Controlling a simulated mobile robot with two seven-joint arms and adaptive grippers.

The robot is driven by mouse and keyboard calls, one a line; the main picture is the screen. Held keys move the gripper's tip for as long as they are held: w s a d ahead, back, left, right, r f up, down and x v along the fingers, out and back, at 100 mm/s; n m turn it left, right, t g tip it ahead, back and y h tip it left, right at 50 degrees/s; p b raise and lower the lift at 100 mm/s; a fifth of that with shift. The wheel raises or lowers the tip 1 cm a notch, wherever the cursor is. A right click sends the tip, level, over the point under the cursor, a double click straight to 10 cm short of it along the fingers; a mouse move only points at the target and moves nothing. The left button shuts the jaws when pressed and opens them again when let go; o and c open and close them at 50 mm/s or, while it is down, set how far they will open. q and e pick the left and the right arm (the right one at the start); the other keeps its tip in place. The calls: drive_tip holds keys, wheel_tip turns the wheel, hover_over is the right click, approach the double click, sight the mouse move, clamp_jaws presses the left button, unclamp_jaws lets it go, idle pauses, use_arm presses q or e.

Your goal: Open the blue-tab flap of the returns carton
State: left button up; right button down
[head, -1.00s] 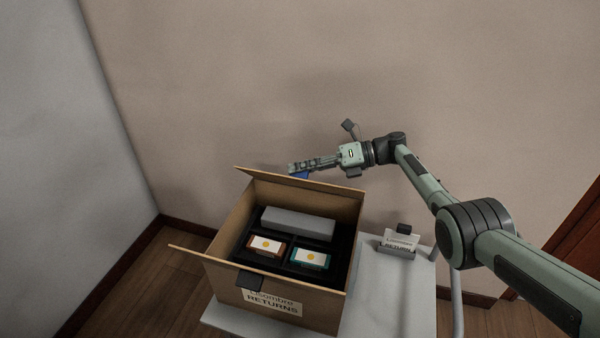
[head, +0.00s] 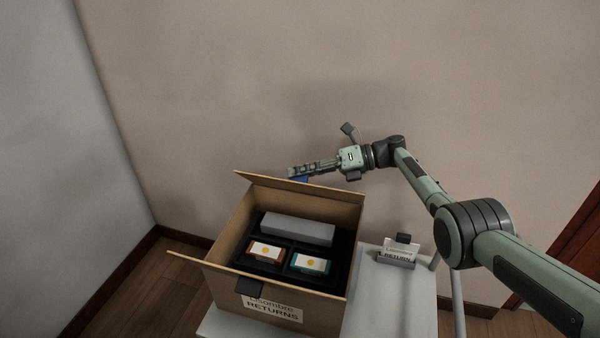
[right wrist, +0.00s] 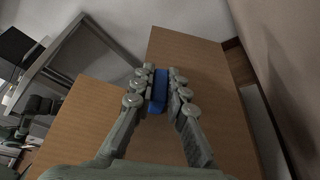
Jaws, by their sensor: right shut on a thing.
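The returns carton (head: 325,308) stands open on a light stand, with its label facing front. Its back flap (head: 325,190) is swung up and outward at the wall side. The blue tab (head: 300,179) shows at that flap's edge, under my right gripper (head: 292,172). In the right wrist view the blue tab (right wrist: 158,92) lies between the two fingers of my right gripper (right wrist: 160,82), which is shut on it, with brown cardboard around it. My left gripper is not in view.
Inside the carton are a grey block (head: 297,229), an orange-brown box (head: 265,251) and a teal box (head: 310,264) in a black insert. A black tab (head: 250,287) hangs at the front. A card holder (head: 397,254) stands on the light stand (head: 390,310). The wall is close behind.

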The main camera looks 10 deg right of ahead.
drive_tip(key=shift+w+r, duration=0.15)
drive_tip(key=shift+r, duration=0.2)
drive_tip(key=c, duration=1.6)
unclamp_jaws()
drive_tip(key=shift+o, duration=0.3)
drive_tip(key=shift+f, duration=0.1)
drive_tip(key=shift+f, duration=0.1)
drive_tip(key=v, duration=1.2)
drive_tip(key=shift+c, duration=0.2)
